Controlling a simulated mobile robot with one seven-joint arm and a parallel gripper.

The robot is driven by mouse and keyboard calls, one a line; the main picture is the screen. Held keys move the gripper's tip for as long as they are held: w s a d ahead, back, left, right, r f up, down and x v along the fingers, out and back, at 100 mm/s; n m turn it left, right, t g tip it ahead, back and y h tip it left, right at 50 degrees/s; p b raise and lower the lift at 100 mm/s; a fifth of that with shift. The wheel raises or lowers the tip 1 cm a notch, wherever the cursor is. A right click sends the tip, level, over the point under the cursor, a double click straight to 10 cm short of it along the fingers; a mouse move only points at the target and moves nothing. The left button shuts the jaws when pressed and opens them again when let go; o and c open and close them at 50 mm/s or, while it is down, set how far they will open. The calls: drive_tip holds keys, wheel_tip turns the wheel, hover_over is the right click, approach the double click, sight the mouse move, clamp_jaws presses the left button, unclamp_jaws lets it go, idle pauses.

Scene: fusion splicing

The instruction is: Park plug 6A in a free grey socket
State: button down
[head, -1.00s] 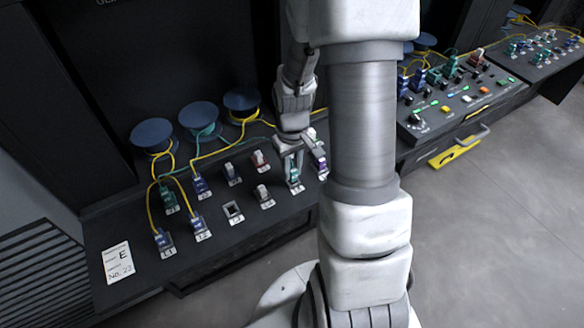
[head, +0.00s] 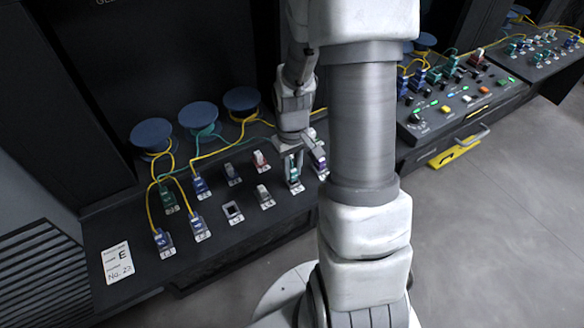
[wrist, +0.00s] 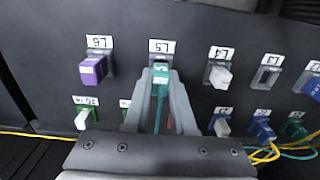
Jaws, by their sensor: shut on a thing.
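My gripper (wrist: 160,98) is shut on a teal plug (wrist: 160,72) with a teal cable at the position labelled L5. Whether the plug is fully seated there I cannot tell. In the head view the teal plug (head: 293,180) shows below my gripper, at the right part of the sloped panel. No 6A marking is readable on it. An empty grey socket (head: 232,211) labelled L3 sits in the front row; it also shows in the wrist view (wrist: 267,76). My fingers hide part of the back row.
A white plug (wrist: 220,76) stands at L4 and a purple plug (wrist: 93,69) at L6, on either side of my gripper. Blue plugs (head: 162,239) fill L1 and L2. Yellow and teal cables run to blue spools (head: 199,115) behind the panel.

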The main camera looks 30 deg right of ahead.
drive_tip(key=shift+f+b, duration=0.4)
drive_tip(key=shift+f, duration=0.15)
drive_tip(key=c, duration=0.7)
unclamp_jaws()
drive_tip(key=shift+r, duration=0.1)
wheel_tip(320, 180, up, 17)
drive_tip(key=shift+r+p, duration=0.15)
drive_tip(key=shift+p, duration=0.6)
